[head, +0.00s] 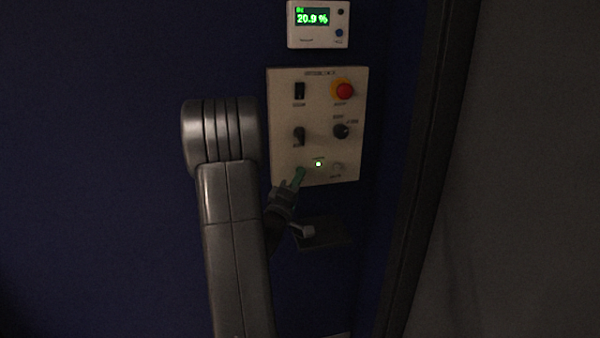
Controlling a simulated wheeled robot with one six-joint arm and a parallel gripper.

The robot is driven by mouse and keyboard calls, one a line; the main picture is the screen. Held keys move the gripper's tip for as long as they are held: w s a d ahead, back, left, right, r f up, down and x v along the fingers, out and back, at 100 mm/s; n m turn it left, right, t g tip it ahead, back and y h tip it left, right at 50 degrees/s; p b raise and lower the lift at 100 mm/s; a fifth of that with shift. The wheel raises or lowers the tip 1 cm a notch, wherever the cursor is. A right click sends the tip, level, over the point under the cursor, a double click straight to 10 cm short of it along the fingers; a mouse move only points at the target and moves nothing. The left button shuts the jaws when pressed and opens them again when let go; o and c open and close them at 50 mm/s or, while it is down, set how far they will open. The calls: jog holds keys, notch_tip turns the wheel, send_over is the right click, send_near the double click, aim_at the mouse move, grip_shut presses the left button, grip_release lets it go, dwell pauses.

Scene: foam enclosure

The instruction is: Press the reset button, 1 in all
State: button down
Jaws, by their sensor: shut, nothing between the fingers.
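A pale control panel (318,118) is mounted on the dark blue wall. Its lettering is too small to read, so I cannot tell for certain which control is the reset button. On its bottom row are a lit green lamp (318,163) and a pale round button (338,168) to its right.
The panel also has a red knob on yellow (343,90), two dark switches (299,91) (299,136) and a dark rotary knob (341,131). A display box (318,24) reading 20.9 % hangs above. A small dark ledge (325,234) is below; a dark frame (433,150) stands right.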

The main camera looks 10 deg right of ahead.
jog(key=shift+s, duration=0.15)
jog(key=shift+s+b, duration=0.35)
jog(key=shift+s, duration=0.3)
jog(key=s+b, duration=0.1)
jog(key=s, duration=0.4)
jog(key=shift+d, duration=0.1)
dwell(0.8)
